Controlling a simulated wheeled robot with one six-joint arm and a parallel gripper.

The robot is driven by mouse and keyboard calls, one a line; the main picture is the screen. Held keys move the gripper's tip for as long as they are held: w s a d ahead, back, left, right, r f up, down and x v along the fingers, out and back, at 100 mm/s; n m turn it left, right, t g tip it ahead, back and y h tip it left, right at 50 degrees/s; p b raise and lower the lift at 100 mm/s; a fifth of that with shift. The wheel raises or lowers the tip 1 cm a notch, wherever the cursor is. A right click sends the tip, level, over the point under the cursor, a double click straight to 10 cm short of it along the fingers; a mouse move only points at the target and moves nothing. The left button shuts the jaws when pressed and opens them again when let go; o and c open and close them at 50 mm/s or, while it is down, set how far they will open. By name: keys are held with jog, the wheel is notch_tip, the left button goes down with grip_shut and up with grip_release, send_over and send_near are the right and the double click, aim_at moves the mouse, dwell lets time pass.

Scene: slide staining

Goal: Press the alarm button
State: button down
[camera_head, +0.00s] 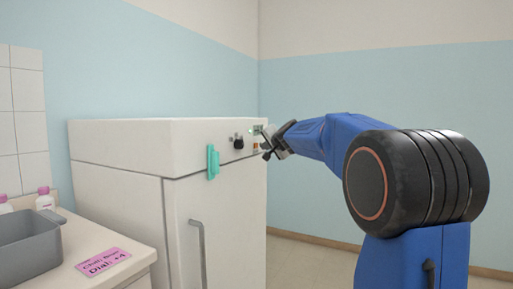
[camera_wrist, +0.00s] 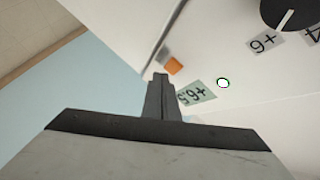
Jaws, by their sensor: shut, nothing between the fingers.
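The alarm button seems to be the small orange button (camera_wrist: 173,65) on the white front panel of the refrigerator in the wrist view. It also shows as a tiny orange spot (camera_head: 255,146) in the head view, left of my gripper. My gripper (camera_wrist: 160,76) is shut and empty. Its fingertips appear just beside the orange button in the wrist view; I cannot tell whether they touch it or the panel. In the head view my gripper (camera_head: 267,144) is at the right end of the refrigerator's upper front panel, partly covering it.
The white refrigerator (camera_head: 120,190) has a black dial (camera_wrist: 285,10), a "+6.5" label (camera_wrist: 197,94) and a green-ringed light (camera_wrist: 222,83). A teal piece (camera_head: 212,162) is on its front, above the door handle (camera_head: 198,250). A counter with a grey bin (camera_head: 30,240) and pink card (camera_head: 103,261) is left.

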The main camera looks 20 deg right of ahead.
jog(key=shift+s+d, duration=0.8)
jog(key=shift+s, duration=0.2)
jog(key=shift+s+d, duration=0.75)
jog(key=shift+s, duration=0.2)
jog(key=s+a+f+n+g+y, duration=0.2)
jog(key=s+a+f+n, duration=0.2)
jog(key=s+a+f, duration=0.45)
jog(key=s+a+f+n+g+y, duration=0.25)
jog(key=s+a+f, duration=0.25)
jog(key=s+a, duration=0.65)
jog(key=s+a+f+n+g+h, duration=0.1)
jog(key=s+f+n+g, duration=0.2)
jog(key=s+f, duration=0.8)
jog(key=s+a+f+n+g+h, duration=0.1)
jog(key=s+f+n+g+h, duration=0.1)
jog(key=s+f, duration=0.9)
jog(key=s+n+g, duration=0.1)
jog(key=s, duration=0.7)
jog(key=shift+a+f, duration=0.25)
jog(key=shift+f, duration=0.15)
